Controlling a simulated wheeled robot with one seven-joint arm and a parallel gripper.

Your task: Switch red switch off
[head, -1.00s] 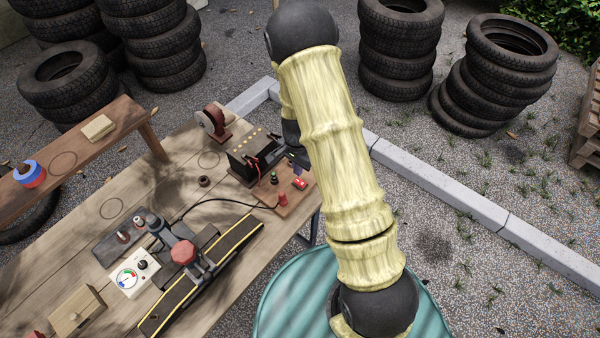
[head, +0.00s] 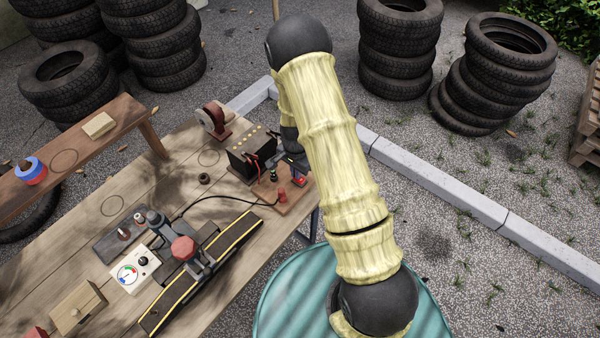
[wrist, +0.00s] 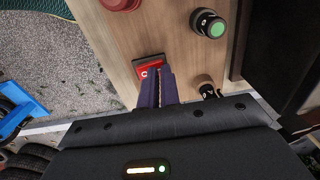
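The red switch (wrist: 148,66) is a small red rocker in a dark frame on a wooden board (wrist: 178,50). A white mark shows on its left part. My gripper (wrist: 157,72) has its two purple fingers together, with only a thin line between them and nothing seen held. The fingertips are right at the switch and hide part of its lower right; I cannot tell whether they touch it. In the head view the red switch (head: 300,182) shows near the table's right end, with my gripper (head: 293,164) just above it, partly hidden by my arm.
A red knob (wrist: 120,3), a green button (wrist: 208,24) and a black knob (wrist: 205,86) share the board. A black box with cables (head: 250,155) stands beside it. A teal drum (head: 285,300) is near the table. Tire stacks (head: 400,45) stand behind.

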